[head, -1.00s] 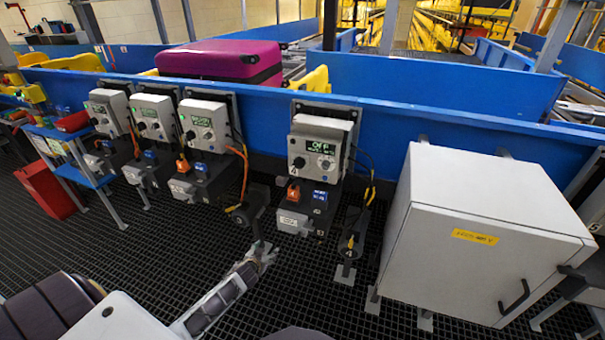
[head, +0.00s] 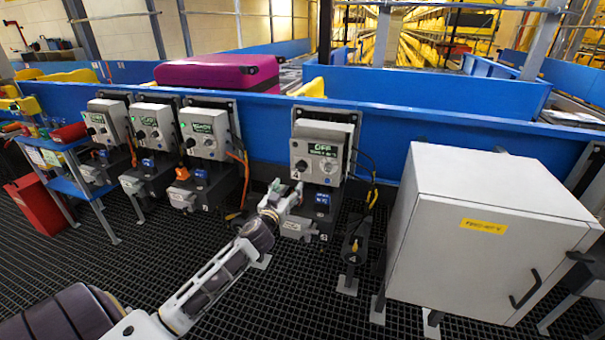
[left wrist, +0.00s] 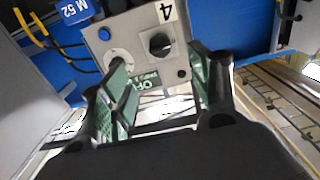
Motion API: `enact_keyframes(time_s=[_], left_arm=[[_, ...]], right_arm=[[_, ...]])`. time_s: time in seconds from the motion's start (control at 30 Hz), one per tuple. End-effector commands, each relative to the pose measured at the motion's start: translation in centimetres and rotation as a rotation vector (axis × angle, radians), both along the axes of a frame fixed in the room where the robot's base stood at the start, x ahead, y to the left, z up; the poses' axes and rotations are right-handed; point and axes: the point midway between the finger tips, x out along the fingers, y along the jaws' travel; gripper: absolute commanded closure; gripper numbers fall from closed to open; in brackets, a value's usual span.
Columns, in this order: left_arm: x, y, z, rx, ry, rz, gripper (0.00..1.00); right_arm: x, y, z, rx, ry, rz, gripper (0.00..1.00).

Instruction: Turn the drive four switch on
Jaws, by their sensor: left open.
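The drive four box (head: 318,150) is a grey control box on the blue conveyor wall, marked 4, with a green display reading OFF. Its black rotary switch (head: 301,165) sits low on the left of its face; the switch also shows in the left wrist view (left wrist: 161,44), below the label 4. My left gripper (head: 287,190) is just below and in front of the box. In the left wrist view its green-padded fingers (left wrist: 163,88) are apart and empty, pointing at the box face and apart from the switch. My right gripper is not in view.
Several similar control boxes (head: 205,130) with lit displays stand to the left. A large grey cabinet (head: 480,235) stands to the right. A blue M 52 tag (left wrist: 78,10) and cables are near the box. A magenta suitcase (head: 215,73) lies behind the wall.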

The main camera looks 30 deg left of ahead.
Motion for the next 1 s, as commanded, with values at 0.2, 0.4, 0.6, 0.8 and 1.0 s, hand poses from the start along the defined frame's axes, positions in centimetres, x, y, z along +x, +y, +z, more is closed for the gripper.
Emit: enact_keyframes(time_s=[0.2, 0.4, 0.6, 0.8, 1.0], left_arm=[[0.0, 0.0, 0.1, 0.000, -0.001, 0.000, 0.39], [0.1, 0.0, 0.1, 0.001, -0.001, -0.001, 0.39], [0.7, 0.1, 0.1, 0.001, -0.001, -0.002, 0.39], [1.8, 0.4, 0.1, 0.002, -0.001, -0.001, 0.39], [3.2, 0.7, 0.1, 0.001, -0.002, -0.001, 0.39]], right_arm=[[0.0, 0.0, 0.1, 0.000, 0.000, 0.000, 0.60], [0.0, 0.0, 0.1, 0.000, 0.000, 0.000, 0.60], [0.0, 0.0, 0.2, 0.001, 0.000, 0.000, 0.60], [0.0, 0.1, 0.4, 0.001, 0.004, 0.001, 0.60], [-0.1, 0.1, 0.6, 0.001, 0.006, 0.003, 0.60]])
